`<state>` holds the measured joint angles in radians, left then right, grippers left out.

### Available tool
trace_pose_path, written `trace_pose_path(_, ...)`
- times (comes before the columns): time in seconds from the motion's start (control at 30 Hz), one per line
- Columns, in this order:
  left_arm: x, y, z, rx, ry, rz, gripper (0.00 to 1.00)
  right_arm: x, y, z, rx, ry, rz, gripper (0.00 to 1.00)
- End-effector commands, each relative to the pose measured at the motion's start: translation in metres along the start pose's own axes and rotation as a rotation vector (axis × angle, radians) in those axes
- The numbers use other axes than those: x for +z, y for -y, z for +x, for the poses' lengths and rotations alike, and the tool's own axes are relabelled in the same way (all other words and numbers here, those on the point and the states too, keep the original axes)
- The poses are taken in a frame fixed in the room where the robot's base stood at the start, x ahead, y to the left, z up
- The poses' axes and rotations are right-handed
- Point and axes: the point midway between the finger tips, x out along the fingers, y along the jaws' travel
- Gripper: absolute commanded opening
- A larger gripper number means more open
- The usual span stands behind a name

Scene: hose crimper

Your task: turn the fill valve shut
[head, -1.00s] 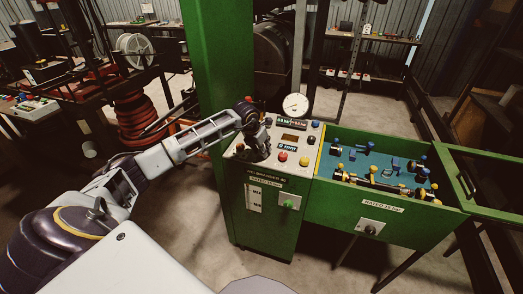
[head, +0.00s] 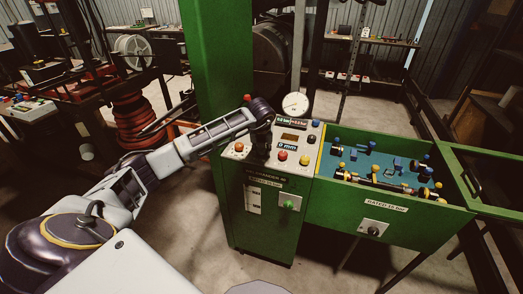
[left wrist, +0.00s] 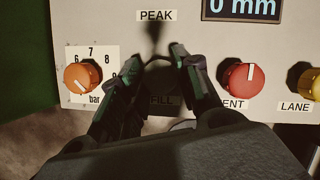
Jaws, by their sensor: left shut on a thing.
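My left gripper (head: 259,157) is over the left part of the sloped control panel (head: 311,148). In the left wrist view my left gripper (left wrist: 168,62) has its two fingers on either side of a dark round knob (left wrist: 163,78), shut on it. The knob sits above a partly hidden label (left wrist: 163,100) ending in "ILL", so it is the fill valve. Shadow and the fingers hide much of it, and its turn angle cannot be read. My right gripper is not in view.
An orange dial (left wrist: 84,77) is left of the fingers; a red knob (left wrist: 240,77) and a yellow knob (left wrist: 313,84) are right. A pressure gauge (head: 295,104) stands behind the panel. A green test tank (head: 352,216) with hose fittings adjoins at right.

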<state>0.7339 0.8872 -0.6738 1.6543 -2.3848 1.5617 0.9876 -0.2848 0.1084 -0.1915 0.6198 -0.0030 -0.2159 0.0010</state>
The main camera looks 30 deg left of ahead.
Motion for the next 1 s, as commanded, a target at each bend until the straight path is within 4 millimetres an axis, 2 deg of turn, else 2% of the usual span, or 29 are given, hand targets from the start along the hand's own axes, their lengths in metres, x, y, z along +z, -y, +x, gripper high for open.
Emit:
trace_pose_path(0.23, 0.001, 0.0, 0.0, 0.032, 0.002, -0.081, 0.09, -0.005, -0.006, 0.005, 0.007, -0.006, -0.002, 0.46)
trace_pose_path(0.5, 0.001, 0.0, -0.001, 0.043, 0.002, -0.104, 0.09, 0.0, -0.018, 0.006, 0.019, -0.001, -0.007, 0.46)
trace_pose_path(0.77, 0.001, 0.0, -0.001, 0.042, 0.002, -0.103, 0.09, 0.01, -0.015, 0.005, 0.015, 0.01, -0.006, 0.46)
trace_pose_path(0.8, 0.001, 0.0, -0.001, 0.042, 0.002, -0.103, 0.38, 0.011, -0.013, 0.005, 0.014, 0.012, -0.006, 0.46)
trace_pose_path(0.93, 0.001, 0.0, 0.0, 0.042, 0.001, -0.102, 0.54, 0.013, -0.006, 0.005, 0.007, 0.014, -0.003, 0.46)
trace_pose_path(1.0, 0.001, 0.0, 0.0, 0.042, 0.001, -0.102, 0.54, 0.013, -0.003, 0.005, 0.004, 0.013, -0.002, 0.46)
